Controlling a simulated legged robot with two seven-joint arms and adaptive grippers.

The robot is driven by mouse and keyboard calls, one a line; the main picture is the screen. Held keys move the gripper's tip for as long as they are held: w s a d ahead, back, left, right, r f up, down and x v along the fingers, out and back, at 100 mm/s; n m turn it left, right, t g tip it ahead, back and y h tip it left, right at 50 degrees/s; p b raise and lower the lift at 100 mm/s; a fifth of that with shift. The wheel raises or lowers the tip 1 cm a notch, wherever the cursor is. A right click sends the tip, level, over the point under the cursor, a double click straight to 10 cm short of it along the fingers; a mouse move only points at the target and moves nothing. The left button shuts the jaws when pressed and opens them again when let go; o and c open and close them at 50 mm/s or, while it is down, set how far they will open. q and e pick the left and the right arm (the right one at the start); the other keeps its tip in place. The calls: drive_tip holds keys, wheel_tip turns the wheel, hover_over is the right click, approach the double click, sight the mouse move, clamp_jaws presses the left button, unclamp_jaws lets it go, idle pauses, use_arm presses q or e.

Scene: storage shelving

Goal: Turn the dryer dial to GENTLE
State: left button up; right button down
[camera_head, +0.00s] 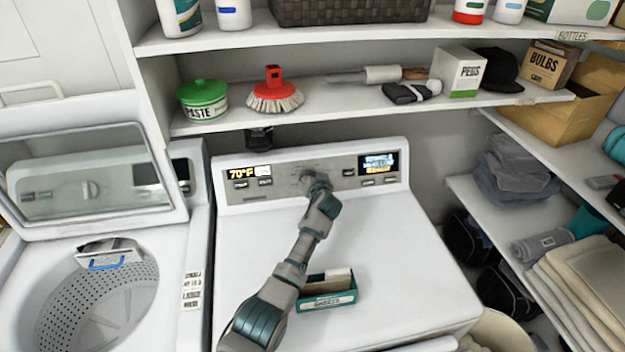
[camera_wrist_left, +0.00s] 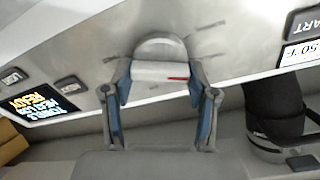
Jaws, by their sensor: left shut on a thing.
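The dryer (camera_head: 330,250) stands right of the open washer, with a grey control panel along its back. My left gripper (camera_head: 316,180) reaches over the dryer top to the middle of this panel and covers most of the dial. In the left wrist view the grey dial (camera_wrist_left: 158,70) sits between the two fingers of my left gripper (camera_wrist_left: 160,84), which are shut on its sides. A red mark shows at the right of the dial's grip bar. The marks around the dial are too blurred to read, so GENTLE cannot be made out. My right gripper is not in view.
A green box of sheets (camera_head: 328,290) lies on the dryer top beside my left arm. The washer lid (camera_head: 90,180) stands open at left. A shelf (camera_head: 350,108) with a paste tub (camera_head: 203,100) and a red brush (camera_head: 274,92) hangs above the panel.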

use_arm(q)
drive_tip(key=shift+a+f, duration=0.1)
drive_tip(key=shift+f, duration=0.25)
drive_tip(key=m+p, duration=0.4)
drive_tip(key=m, duration=0.3)
drive_tip(key=shift+s+f, duration=0.1)
drive_tip(key=shift+f, duration=0.05)
drive_tip(key=shift+f+m+h+p, duration=0.25)
drive_tip(key=shift+m+p, duration=0.3)
drive_tip(key=shift+m, duration=0.65)
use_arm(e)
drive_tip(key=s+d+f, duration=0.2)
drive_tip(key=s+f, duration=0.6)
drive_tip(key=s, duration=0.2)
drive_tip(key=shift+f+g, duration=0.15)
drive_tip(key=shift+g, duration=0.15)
use_arm(q)
drive_tip(key=o, duration=1)
drive_tip(key=shift+g, duration=0.3)
drive_tip(key=shift+c, duration=0.2)
drive_tip(key=shift+o, duration=0.9)
drive_tip(key=shift+w+d+r, duration=0.15)
drive_tip(key=shift+w+d, duration=0.05)
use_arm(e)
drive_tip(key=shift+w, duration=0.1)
